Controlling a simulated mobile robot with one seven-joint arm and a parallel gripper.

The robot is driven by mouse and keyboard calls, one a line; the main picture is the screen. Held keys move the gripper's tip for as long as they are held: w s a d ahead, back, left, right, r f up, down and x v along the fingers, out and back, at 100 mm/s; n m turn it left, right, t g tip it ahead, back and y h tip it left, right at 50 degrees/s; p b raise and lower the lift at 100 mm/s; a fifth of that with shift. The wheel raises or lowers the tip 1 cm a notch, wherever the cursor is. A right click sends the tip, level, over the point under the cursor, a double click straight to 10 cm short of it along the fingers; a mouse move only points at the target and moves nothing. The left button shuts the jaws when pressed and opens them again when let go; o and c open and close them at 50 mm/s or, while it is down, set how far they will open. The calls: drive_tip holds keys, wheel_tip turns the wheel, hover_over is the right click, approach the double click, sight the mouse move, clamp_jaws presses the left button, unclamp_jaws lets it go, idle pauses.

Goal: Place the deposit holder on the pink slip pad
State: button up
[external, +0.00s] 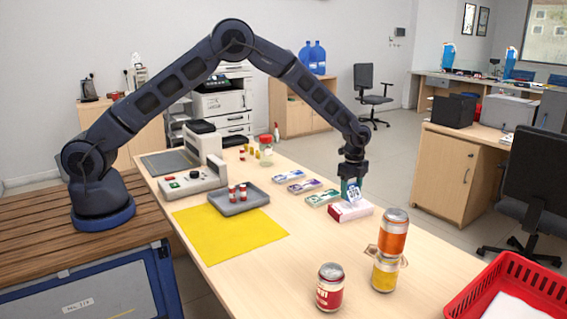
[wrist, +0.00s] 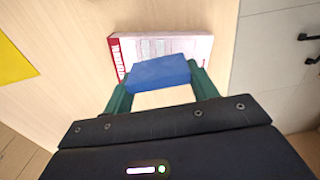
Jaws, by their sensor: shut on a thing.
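My gripper (external: 352,183) has green fingers and is shut on the deposit holder (external: 354,194), a small blue and white piece. In the wrist view the holder (wrist: 160,71) shows its blue top between the two fingers. The pink slip pad (external: 350,212), white on top with a red-pink side, lies directly below it on the counter.
Several banknote bundles (external: 303,187) lie left of the pad. An orange can (external: 393,232) stands on a yellow can (external: 385,275) in front-right, near a red can (external: 330,287). A red basket (external: 460,310) is at the right. A yellow mat (external: 220,240) and grey tray (external: 258,204) are left.

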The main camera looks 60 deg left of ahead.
sight(351, 196)
drive_tip(key=shift+f, duration=1.4)
drive_tip(key=shift+f, duration=0.15)
drive_tip(key=o, duration=1)
